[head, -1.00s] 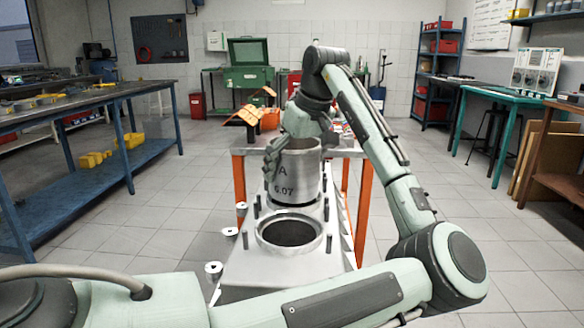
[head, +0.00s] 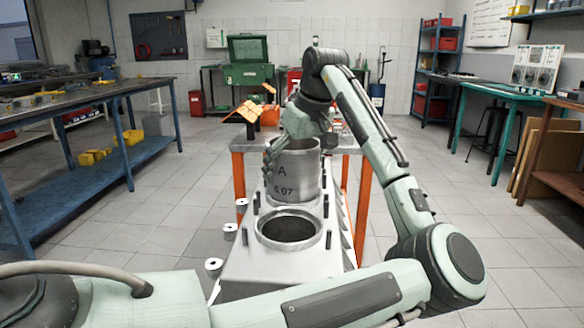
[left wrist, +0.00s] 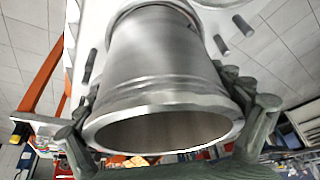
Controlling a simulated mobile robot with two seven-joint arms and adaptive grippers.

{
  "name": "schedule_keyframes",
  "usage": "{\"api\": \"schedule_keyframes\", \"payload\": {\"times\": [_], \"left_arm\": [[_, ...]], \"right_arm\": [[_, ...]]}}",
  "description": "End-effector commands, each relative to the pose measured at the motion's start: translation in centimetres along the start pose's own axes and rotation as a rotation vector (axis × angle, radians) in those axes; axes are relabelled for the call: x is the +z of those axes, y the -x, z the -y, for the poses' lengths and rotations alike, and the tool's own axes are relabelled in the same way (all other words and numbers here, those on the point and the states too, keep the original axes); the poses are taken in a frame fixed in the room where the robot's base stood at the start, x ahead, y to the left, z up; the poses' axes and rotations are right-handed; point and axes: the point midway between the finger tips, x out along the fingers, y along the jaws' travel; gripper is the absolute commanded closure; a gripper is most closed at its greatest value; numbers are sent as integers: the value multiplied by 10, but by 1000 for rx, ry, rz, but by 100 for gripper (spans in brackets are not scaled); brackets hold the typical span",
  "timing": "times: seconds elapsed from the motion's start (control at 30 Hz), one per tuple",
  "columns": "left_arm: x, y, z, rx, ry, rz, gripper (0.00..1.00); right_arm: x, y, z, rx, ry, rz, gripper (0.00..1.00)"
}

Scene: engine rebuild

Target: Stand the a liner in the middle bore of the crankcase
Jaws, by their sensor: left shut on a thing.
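The liner (head: 292,176) is a grey metal cylinder marked "A" and "6.07". My left gripper (head: 290,150) is shut on its upper part, with fingers at its sides. The left wrist view shows the liner (left wrist: 160,75) with its open rim towards the camera, between the fingers of my left gripper (left wrist: 170,150). The crankcase (head: 250,266) is a long pale metal block. Its nearest bore (head: 290,228) is open and empty. The liner stands upright over the part just behind that bore; its lower end is close to the deck, and I cannot tell whether it is inside a bore.
Dark studs stand around the bores. Small pale cylindrical parts (head: 213,265) lie along the crankcase's left side. An orange-legged table (head: 237,160) stands behind. A blue bench (head: 125,150) is at left and a green table (head: 485,92) at right. Floor between is clear.

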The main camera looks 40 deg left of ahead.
Motion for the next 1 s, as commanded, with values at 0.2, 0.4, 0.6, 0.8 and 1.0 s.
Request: {"api": "schedule_keyframes", "payload": {"times": [0.2, 0.4, 0.6, 0.8, 1.0], "left_arm": [[1, -2, 0, 1, 0, -2, 51], [2, -5, 0, 1, 0, -2, 51], [3, -8, 0, 1, 0, -2, 51], [4, -11, 0, 1, 0, -2, 51], [4, -11, 0, 1, 0, -2, 0]], "right_arm": [[0, -1, 0, 0, 0, 0, 46], [0, -1, 0, 0, 0, 0, 46], [0, -2, 0, 0, 0, 0, 46], [1, -2, 0, 0, 0, 0, 46], [1, -2, 0, 0, 0, 0, 46]]}}
